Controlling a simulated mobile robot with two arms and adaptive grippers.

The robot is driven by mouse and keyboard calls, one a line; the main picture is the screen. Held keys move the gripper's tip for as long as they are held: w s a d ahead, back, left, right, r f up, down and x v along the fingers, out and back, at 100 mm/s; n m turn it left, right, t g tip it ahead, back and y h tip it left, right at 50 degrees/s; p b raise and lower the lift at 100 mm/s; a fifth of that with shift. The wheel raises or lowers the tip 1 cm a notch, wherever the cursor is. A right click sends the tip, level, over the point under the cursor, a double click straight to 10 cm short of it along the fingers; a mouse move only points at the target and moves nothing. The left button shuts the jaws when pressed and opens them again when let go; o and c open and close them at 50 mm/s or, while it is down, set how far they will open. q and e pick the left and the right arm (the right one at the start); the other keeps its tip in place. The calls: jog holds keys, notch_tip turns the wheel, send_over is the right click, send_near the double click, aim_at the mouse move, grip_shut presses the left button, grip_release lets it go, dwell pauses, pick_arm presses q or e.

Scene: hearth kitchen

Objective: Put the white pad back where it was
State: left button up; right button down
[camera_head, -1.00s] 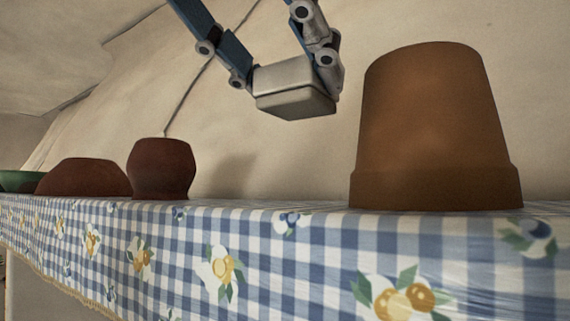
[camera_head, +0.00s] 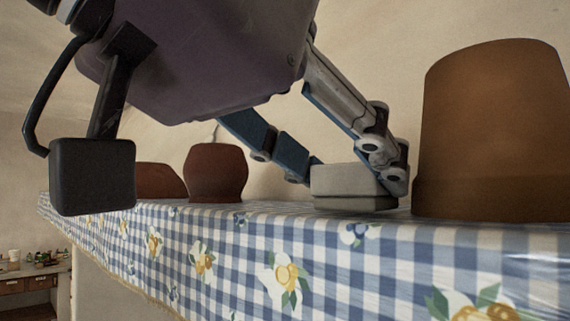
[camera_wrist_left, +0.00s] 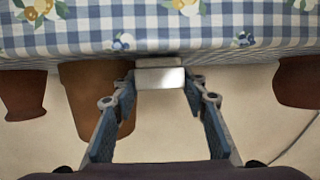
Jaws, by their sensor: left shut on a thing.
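The white pad (camera_head: 350,183) is a small off-white block with rounded edges. It is at the level of the checked cloth, between the small dark red pot and the large terracotta pot; I cannot tell if its underside touches the cloth. My left gripper (camera_head: 356,186) is shut on it, a finger at each side. In the left wrist view the pad (camera_wrist_left: 160,76) sits between the two fingertips of the gripper (camera_wrist_left: 160,88). My right gripper is not in view.
The large upturned terracotta pot (camera_head: 495,130) stands just right of my fingers. The small dark red pot (camera_head: 216,173) and a low reddish pot (camera_head: 160,181) stand to the left. The shelf's blue checked cloth (camera_head: 330,232) has flowers. A plaster wall rises behind.

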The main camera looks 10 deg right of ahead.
pick_arm(q)
jog(key=shift+f, duration=0.15)
jog(key=o, duration=0.8)
jog(key=shift+s, duration=0.1)
jog(key=shift+c, duration=0.2)
jog(key=shift+o, duration=0.8)
jog(key=shift+r, duration=0.25)
jog(key=shift+s+a+b, duration=0.15)
jog(key=shift+a+b, duration=0.1)
jog(key=shift+b, duration=0.05)
jog(key=b+v, duration=0.3)
jog(key=v, duration=0.8)
jog(key=shift+r, duration=0.25)
